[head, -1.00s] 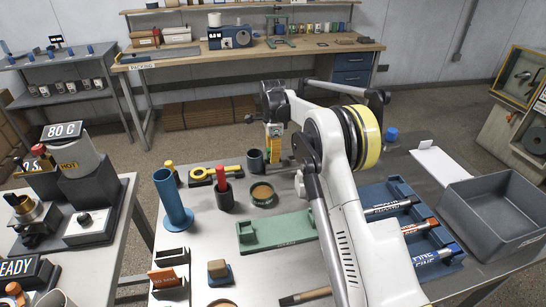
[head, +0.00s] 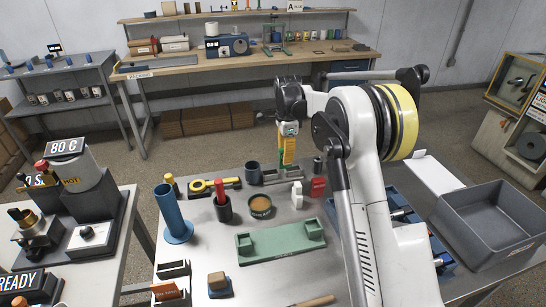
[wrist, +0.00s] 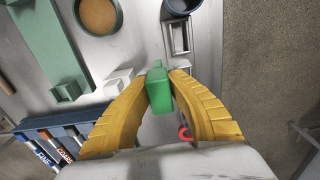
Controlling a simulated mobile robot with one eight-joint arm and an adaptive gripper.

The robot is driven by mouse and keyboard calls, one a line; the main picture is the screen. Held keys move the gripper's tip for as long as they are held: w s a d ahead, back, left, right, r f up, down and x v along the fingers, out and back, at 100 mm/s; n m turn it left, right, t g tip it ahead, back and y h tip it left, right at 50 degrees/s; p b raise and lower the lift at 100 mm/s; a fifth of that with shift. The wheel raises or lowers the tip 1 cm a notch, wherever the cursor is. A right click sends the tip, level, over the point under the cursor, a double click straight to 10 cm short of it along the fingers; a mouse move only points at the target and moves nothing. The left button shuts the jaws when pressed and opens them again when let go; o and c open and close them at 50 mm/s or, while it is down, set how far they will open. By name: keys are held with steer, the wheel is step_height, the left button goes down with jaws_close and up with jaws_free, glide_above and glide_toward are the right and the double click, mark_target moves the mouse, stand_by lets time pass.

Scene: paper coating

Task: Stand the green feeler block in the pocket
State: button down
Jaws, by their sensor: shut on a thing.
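The green feeler block (wrist: 158,88) is held between the yellow fingers of my gripper (wrist: 160,82) in the wrist view. My gripper also shows in the head view (head: 288,163), pointing down above the back of the table. A grey metal fixture with a rectangular opening, the likely pocket (wrist: 188,36), lies beyond the block's end in the wrist view, apart from it in the picture. The height between block and fixture is hard to tell.
A dark cup (head: 253,172) stands left of the fixture. A green tray (head: 280,240) and a round tan-filled dish (head: 260,205) lie nearer. A grey bin (head: 490,225) stands far right.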

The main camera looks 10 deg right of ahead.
steer(key=s+d+r+p, duration=0.1)
steer(key=s+d+r, duration=0.2)
steer(key=w+d+f+p, duration=0.1)
steer(key=w+p, duration=0.6)
steer(key=shift+w+d, duration=0.35)
steer(key=shift+f, duration=0.1)
steer(key=shift+f+b, duration=1.75)
steer(key=shift+f, duration=1.15)
steer(key=shift+f+b, duration=1.35)
steer(key=shift+f, duration=0.45)
steer(key=c, duration=1.3)
jaws_free()
